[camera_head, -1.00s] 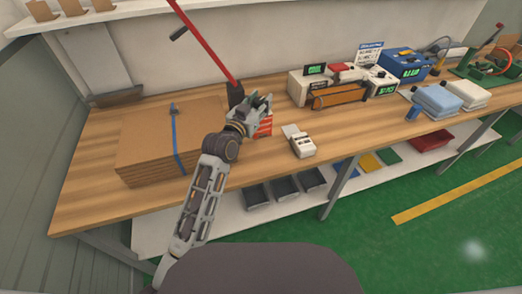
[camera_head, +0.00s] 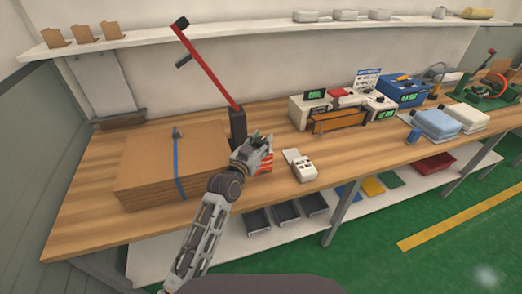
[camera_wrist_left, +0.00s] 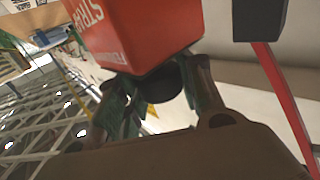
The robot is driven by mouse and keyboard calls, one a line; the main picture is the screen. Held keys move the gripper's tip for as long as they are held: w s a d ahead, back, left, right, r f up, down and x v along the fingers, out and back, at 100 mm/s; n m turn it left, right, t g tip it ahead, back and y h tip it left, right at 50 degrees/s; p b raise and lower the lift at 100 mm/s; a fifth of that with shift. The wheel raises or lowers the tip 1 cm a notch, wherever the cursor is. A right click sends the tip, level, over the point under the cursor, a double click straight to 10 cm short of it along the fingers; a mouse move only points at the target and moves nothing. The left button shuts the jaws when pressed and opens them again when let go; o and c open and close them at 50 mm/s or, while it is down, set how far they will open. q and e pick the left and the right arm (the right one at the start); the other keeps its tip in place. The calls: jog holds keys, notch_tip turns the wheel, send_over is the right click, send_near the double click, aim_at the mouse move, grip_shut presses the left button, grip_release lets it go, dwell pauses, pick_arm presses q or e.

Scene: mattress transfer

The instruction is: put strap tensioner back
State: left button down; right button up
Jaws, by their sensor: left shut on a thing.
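My left gripper (camera_head: 258,143) is over the bench, just right of the foot of a tall red lever. It is shut on the strap tensioner (camera_head: 266,163), a red boxy body that shows just past the fingers. In the left wrist view, the strap tensioner (camera_wrist_left: 145,28) is large, with white lettering starting "STRA". A dark round part of it sits between the two fingertips (camera_wrist_left: 158,88). I cannot tell whether its underside touches the bench. My right gripper is not in view.
The red lever (camera_head: 207,65) rises from a black block (camera_head: 238,126) close beside the gripper. Cardboard sheets (camera_head: 145,165) with a blue strap lie left. A white handheld device (camera_head: 300,165) lies right, before a beige machine (camera_head: 310,108). Bare wood (camera_head: 235,202) shows along the front edge.

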pick_arm(q)
jog(key=shift+r, duration=0.15)
jog(key=shift+f, duration=1.95)
jog(key=c, duration=1.2)
grip_release()
jog(key=shift+f, duration=0.15)
jog(key=v, duration=1.2)
jog(key=shift+s, duration=0.1)
